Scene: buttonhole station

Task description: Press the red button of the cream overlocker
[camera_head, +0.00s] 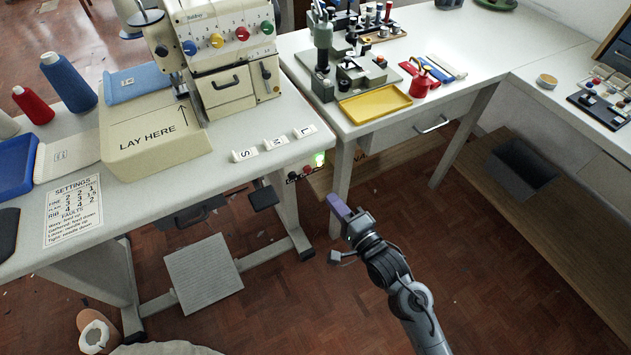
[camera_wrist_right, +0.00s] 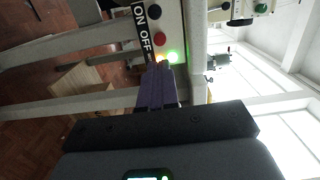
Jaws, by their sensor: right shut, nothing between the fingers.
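The cream overlocker (camera_head: 222,48) stands on the white table at the upper left of the head view, with coloured dials on its front. Its switch panel is under the table's front right corner, with a small red button (camera_head: 307,171) beside a lit green lamp (camera_head: 319,159). In the right wrist view the red button (camera_wrist_right: 159,38) sits between a black button (camera_wrist_right: 154,12) and the green glow, beside an ON OFF label. My right gripper (camera_head: 338,206) is shut and empty, its purple fingertips (camera_wrist_right: 158,68) close to the red button. Contact cannot be told. My left gripper is not in view.
The table edge (camera_head: 240,178) runs above the panel, and a table leg (camera_head: 343,185) stands right behind my right gripper. A grey pedal (camera_head: 203,272) lies on the floor below. The floor in front is free.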

